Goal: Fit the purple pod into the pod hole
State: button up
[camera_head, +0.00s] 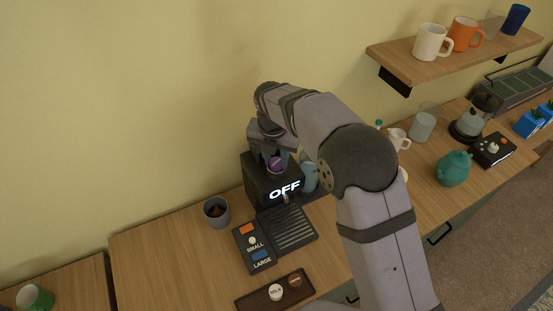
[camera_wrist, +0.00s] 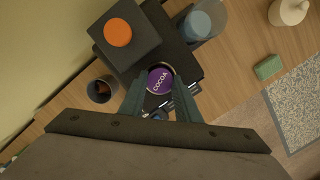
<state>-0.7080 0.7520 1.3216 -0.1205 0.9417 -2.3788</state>
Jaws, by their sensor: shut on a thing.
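The purple pod (camera_wrist: 159,80), labelled COCOA, sits between the two fingertips of my gripper (camera_wrist: 160,86) in the wrist view, label facing the camera. In the head view the purple pod (camera_head: 275,163) shows just under my gripper (camera_head: 275,155), at the top of the black coffee machine (camera_head: 262,186), whose front reads OFF. My gripper is shut on the pod. The pod hole is not distinguishable; the pod and fingers cover that area. I cannot tell whether the pod touches the machine.
An orange round button (camera_wrist: 118,32) tops a raised black block on the machine. A grey cup (camera_head: 216,212) stands left of it. The SMALL/LARGE panel (camera_head: 254,246) and a pod tray (camera_head: 262,299) lie in front. A wall shelf (camera_head: 400,61) with mugs is at upper right.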

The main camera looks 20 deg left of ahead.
jog(key=o, duration=0.8)
jog(key=shift+s+d+f, duration=0.2)
jog(key=shift+s+f, duration=0.1)
jog(key=shift+f, duration=0.4)
jog(key=shift+o, duration=0.9)
jog(key=shift+a, duration=0.15)
jog(key=shift+d, duration=0.2)
jog(key=shift+w+a+r, duration=0.1)
jog(key=shift+w+r, duration=0.2)
jog(key=shift+r, duration=0.35)
notch_tip(320, 180, up, 12)
jog(key=s+b, duration=0.1)
jog(key=b, duration=0.3)
jog(key=shift+s+a, duration=0.15)
jog(key=shift+s, duration=0.2)
